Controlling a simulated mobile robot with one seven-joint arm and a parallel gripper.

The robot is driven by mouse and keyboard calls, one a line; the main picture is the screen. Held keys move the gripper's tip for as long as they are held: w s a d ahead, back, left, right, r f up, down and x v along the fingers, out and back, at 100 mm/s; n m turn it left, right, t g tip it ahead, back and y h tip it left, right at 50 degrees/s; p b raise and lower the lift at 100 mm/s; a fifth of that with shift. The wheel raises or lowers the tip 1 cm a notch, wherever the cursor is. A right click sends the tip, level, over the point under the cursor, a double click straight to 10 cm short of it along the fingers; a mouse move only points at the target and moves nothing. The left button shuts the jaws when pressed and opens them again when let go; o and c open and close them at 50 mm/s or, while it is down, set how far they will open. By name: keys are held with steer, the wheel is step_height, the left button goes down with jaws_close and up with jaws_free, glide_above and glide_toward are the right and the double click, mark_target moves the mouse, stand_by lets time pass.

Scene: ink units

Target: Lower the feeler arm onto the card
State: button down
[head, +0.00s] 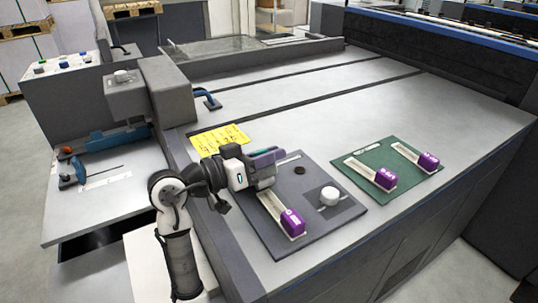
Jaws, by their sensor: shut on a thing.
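My gripper (264,172) reaches right over the far left part of a dark grey mat (250,228). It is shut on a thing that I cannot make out. Purple and teal parts (268,156) show at its far side. Just below it lies a white strip-shaped holder (274,208) with a purple block (292,222) at its near end; its far end is hidden by my gripper. A white round knob (330,196) stands on a dark square (322,207) on the mat. A yellow card (217,138) lies behind my gripper. I cannot tell which part is the feeler arm.
A green mat (372,162) on the right carries two white holders with purple blocks (385,179) (428,161). A small black disc (299,155) is on the dark mat. A blue handle (207,98) stands farther back.

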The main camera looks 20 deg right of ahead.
steer(key=shift+w+r, duration=0.1)
steer(key=c, duration=1.4)
jaws_free()
steer(key=shift+c, duration=0.2)
steer(key=shift+a, duration=0.15)
steer(key=s+a+b, duration=0.1)
steer(key=s+a, duration=0.1)
steer(key=a, duration=1.1)
steer(key=shift+s+a, duration=0.2)
steer(key=shift+s, duration=0.2)
